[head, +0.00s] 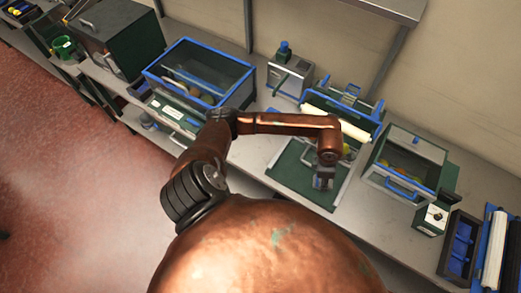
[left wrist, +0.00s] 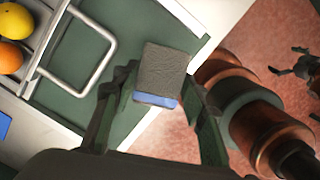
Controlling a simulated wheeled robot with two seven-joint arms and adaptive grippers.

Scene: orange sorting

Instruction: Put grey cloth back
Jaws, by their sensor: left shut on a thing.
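My left gripper (head: 323,181) is over the front of the green mat or board (head: 291,172) on the bench. In the left wrist view, the left gripper (left wrist: 160,100) is shut on the grey cloth (left wrist: 166,66), a small textured rectangular piece with a blue strip along its near edge. One finger is on each side of it. The green surface (left wrist: 70,110) and its white edge lie beyond the cloth. I cannot tell whether the cloth touches that surface.
A clear-sided bin with a blue rim (head: 205,72) stands left of the board, and a lidded bin (head: 408,160) stands right. A white roller (head: 335,123) is behind. Oranges (left wrist: 12,58) and a metal handle (left wrist: 88,50) are near the gripper. The red floor (head: 75,170) is clear.

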